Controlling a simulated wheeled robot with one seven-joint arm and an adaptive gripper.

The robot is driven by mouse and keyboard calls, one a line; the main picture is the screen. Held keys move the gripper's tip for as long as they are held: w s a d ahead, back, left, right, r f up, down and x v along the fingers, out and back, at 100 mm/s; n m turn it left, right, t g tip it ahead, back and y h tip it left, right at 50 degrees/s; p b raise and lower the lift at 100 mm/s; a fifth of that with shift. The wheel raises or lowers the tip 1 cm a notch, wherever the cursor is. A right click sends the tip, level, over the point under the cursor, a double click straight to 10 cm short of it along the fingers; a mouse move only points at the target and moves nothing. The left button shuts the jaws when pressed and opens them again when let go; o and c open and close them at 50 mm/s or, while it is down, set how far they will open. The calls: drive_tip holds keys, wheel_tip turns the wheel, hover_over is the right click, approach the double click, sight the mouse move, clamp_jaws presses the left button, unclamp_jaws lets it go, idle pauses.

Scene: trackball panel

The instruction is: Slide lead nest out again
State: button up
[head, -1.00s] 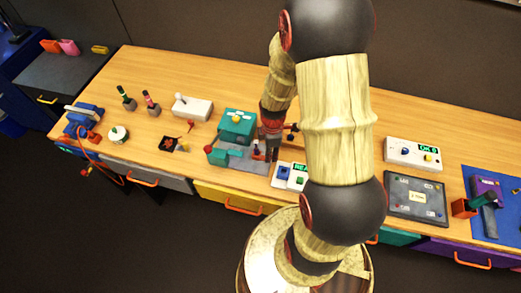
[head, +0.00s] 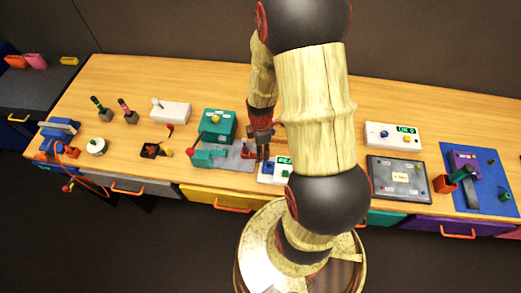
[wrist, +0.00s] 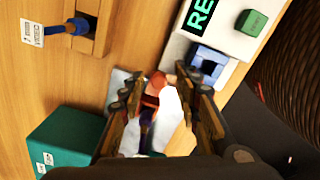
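Which part is the lead nest I cannot tell for sure. In the wrist view a small orange-red piece (wrist: 152,97) with a dark purple piece (wrist: 147,122) sits over the pale plate, between my fingers. My gripper (wrist: 157,84) points down there with its fingers apart; I see no clear grip. In the head view my gripper (head: 262,150) is at the plate's right end, partly hidden by my arm.
A wooden block holds a blue tagged plug (wrist: 75,26). A teal block (wrist: 68,138) lies at lower left.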

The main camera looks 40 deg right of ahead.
drive_tip(key=shift+r, duration=4)
drive_tip(key=shift+s+a+m, duration=0.15)
drive_tip(key=shift+s+m, duration=0.05)
drive_tip(key=shift+m, duration=0.8)
drive_tip(key=s+a+r+m+t, duration=0.2)
drive_tip(key=a+r+m, duration=0.3)
drive_tip(key=a+r, duration=0.4)
drive_tip(key=s+a+r+m+t, duration=0.3)
drive_tip(key=a+r+m, duration=0.2)
drive_tip(key=r, duration=1.2)
drive_tip(key=a, duration=0.3)
drive_tip(key=shift+a+t, duration=0.3)
drive_tip(key=shift+a, duration=0.05)
